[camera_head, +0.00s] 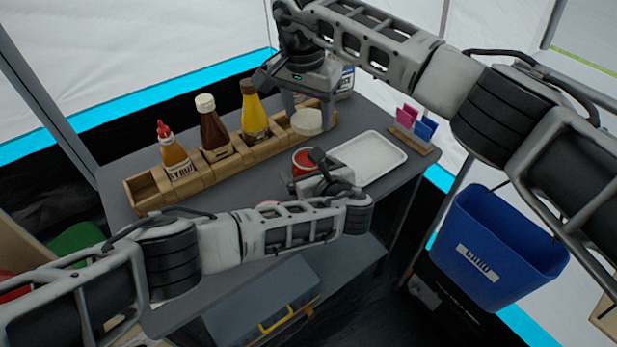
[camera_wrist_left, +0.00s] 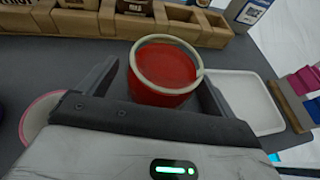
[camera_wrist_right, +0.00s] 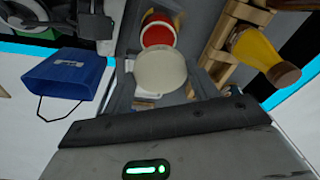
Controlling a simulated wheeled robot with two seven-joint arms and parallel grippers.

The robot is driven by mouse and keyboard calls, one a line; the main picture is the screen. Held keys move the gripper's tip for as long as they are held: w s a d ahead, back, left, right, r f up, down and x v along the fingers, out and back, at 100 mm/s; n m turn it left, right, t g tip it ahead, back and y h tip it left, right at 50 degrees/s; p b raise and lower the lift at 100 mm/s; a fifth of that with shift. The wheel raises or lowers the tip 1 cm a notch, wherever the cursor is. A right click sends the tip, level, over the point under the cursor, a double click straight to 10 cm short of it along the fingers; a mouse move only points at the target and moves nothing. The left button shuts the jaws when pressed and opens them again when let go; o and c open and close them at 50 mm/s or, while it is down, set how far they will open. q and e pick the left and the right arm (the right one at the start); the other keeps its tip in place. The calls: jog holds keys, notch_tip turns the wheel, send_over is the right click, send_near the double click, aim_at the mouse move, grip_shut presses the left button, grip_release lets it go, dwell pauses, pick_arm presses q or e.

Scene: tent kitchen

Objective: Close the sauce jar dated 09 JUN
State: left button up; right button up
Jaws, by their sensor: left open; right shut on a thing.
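An open red jar (camera_head: 304,158) with a pale rim and red sauce stands upright on the grey counter. In the left wrist view the jar (camera_wrist_left: 163,72) sits between the fingers of my left gripper (camera_wrist_left: 158,88), which is open around it. My left gripper (camera_head: 318,174) partly covers the jar in the head view. My right gripper (camera_wrist_right: 163,80) is shut on a round cream lid (camera_wrist_right: 160,70). The lid (camera_head: 307,122) is held behind the jar, near the wooden rack, apart from the jar. No date on the jar is readable.
A wooden rack (camera_head: 150,188) holds several sauce bottles behind the jar. A white tray (camera_head: 368,157) lies right of it, with a card holder (camera_head: 414,142) beyond. A pinkish round item (camera_wrist_left: 38,118) is left of my left gripper. A blue bin (camera_head: 500,245) hangs at the right.

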pick_arm(q)
jog(key=shift+w, duration=0.1)
jog(key=c, duration=1.4)
jog(key=shift+c, duration=0.2)
pick_arm(e)
jog(key=shift+f, duration=2.5)
jog(key=shift+f, duration=0.1)
jog(key=shift+s+f, duration=0.1)
jog(key=shift+f, duration=0.7)
pick_arm(q)
jog(key=shift+f, duration=0.1)
pick_arm(e)
jog(key=shift+f, duration=0.55)
pick_arm(q)
jog(key=c, duration=0.5)
pick_arm(e)
jog(key=m, duration=0.8)
jog(key=m+g, duration=0.1)
jog(key=m, duration=0.4)
jog(key=shift+w+a+h, duration=0.15)
jog(key=shift+w+h, duration=0.1)
jog(key=shift+h, duration=0.15)
